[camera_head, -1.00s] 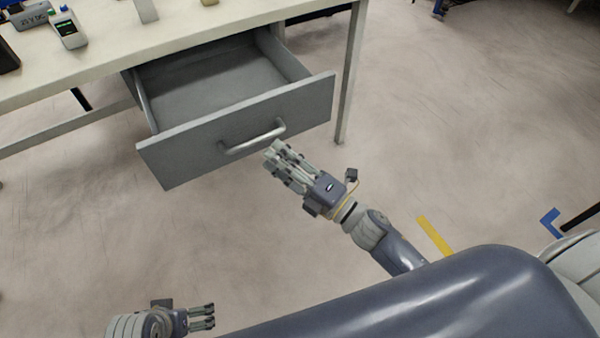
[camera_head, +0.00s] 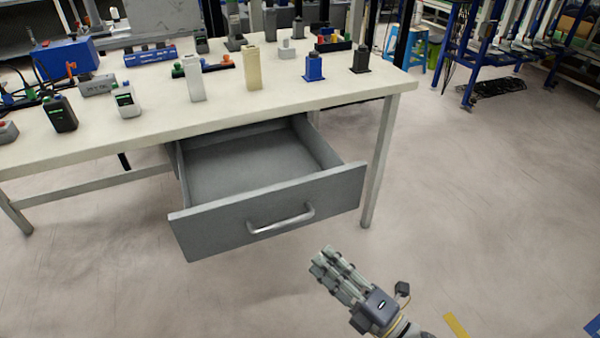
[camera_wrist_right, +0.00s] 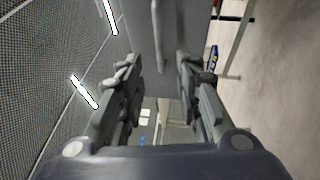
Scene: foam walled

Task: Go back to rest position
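My right gripper (camera_head: 325,263) is below and to the right of the drawer front in the head view, apart from it. In the right wrist view its two fingers (camera_wrist_right: 158,70) stand apart with nothing between them, so it is open and empty. The grey drawer (camera_head: 215,230) under the table is pulled out and looks empty. Its metal handle (camera_head: 280,222) is free; the bar (camera_wrist_right: 158,35) also shows beyond the fingers in the right wrist view. My left gripper is out of view.
The white table (camera_head: 150,122) carries several bottles and boxes, among them a beige box (camera_head: 252,68), a white box (camera_head: 195,78) and a blue container (camera_head: 314,66). A table leg (camera_head: 377,165) stands right of the drawer. The floor (camera_head: 480,200) to the right is clear.

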